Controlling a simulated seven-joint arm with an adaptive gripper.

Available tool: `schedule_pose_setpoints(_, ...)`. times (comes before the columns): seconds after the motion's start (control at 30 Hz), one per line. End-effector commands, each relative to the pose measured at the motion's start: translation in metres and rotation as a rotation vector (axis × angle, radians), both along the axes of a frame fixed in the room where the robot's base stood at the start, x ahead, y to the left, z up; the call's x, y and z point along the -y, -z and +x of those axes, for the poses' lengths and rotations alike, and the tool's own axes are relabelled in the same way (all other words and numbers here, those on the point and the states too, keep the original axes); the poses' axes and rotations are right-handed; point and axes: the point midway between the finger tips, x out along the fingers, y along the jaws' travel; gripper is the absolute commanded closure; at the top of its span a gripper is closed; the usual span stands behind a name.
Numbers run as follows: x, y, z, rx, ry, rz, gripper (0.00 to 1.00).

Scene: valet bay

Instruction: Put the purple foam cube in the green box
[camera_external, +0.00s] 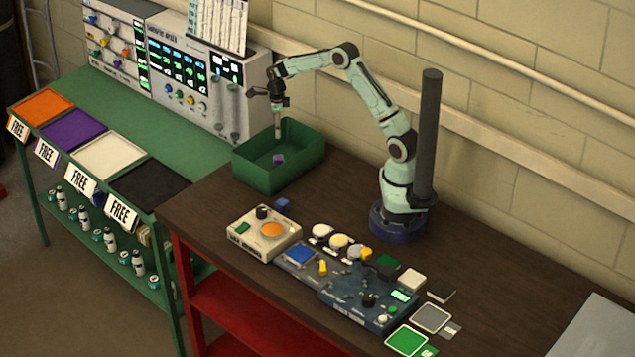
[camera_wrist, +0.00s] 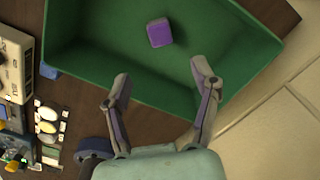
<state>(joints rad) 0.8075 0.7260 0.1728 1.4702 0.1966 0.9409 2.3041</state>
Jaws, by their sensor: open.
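The purple foam cube (camera_wrist: 160,33) lies on the floor of the green box in the wrist view. It also shows inside the box in the external view (camera_external: 279,159). The green box (camera_external: 268,180) stands on the dark wooden table beside the green bench, and its wall fills much of the wrist view (camera_wrist: 60,32). My gripper (camera_wrist: 162,85) is open, with its two fingers spread apart over the box. Nothing is between the fingers, and the cube is apart from both of them. In the external view my gripper (camera_external: 278,134) points down over the box's back part.
A blue cube (camera_external: 283,204) sits on the table in front of the box. A cream control unit (camera_external: 263,234) and a blue panel (camera_external: 345,285) with knobs stand nearby. A dark post (camera_external: 428,135) rises beside my arm. Grey consoles (camera_external: 205,75) stand behind the box.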

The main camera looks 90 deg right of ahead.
Motion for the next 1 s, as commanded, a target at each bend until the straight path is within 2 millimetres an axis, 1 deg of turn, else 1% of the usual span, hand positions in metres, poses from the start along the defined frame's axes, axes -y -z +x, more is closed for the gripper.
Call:
schedule_pose_setpoints(0.17, -0.002, -0.008, 0.0, 0.0, -0.012, 0.0, 0.38)
schedule_pose_setpoints(0.23, -0.012, -0.016, 0.002, 0.0, -0.088, -0.003, 0.38)
schedule_pose_setpoints(0.27, -0.02, -0.022, 0.002, 0.0, -0.151, -0.005, 0.38)
schedule_pose_setpoints(0.37, -0.066, -0.054, 0.001, -0.004, -0.503, -0.013, 0.38)
schedule_pose_setpoints(0.4, -0.091, -0.069, -0.004, -0.008, -0.697, -0.016, 0.38)
schedule_pose_setpoints(0.47, -0.133, -0.09, -0.018, -0.012, -1.03, -0.015, 0.38)
schedule_pose_setpoints(0.5, -0.16, -0.102, -0.031, -0.014, -1.263, -0.016, 0.38)
schedule_pose_setpoints(0.57, -0.199, -0.116, -0.056, -0.013, -1.612, -0.01, 0.38)
schedule_pose_setpoints(0.6, -0.221, -0.123, -0.075, -0.008, -1.838, -0.009, 0.38)
schedule_pose_setpoints(0.63, -0.236, -0.126, -0.09, -0.003, -2.004, -0.006, 0.38)
schedule_pose_setpoints(0.67, -0.249, -0.127, -0.105, 0.002, -2.16, -0.002, 0.38)
schedule_pose_setpoints(0.7, -0.265, -0.128, -0.124, 0.013, -2.358, 0.0, 0.38)
schedule_pose_setpoints(0.8, -0.292, -0.124, -0.166, 0.046, -2.774, 0.006, 0.38)
schedule_pose_setpoints(0.9, -0.306, -0.118, -0.195, 0.078, -3.057, 0.009, 0.38)
schedule_pose_setpoints(0.93, -0.309, -0.116, -0.201, 0.087, -3.115, 0.01, 0.38)
schedule_pose_setpoints(0.97, -0.31, -0.115, -0.205, -0.092, 3.118, -0.008, 0.38)
schedule_pose_setpoints(1.0, -0.312, -0.113, -0.21, -0.096, 3.074, -0.009, 0.38)
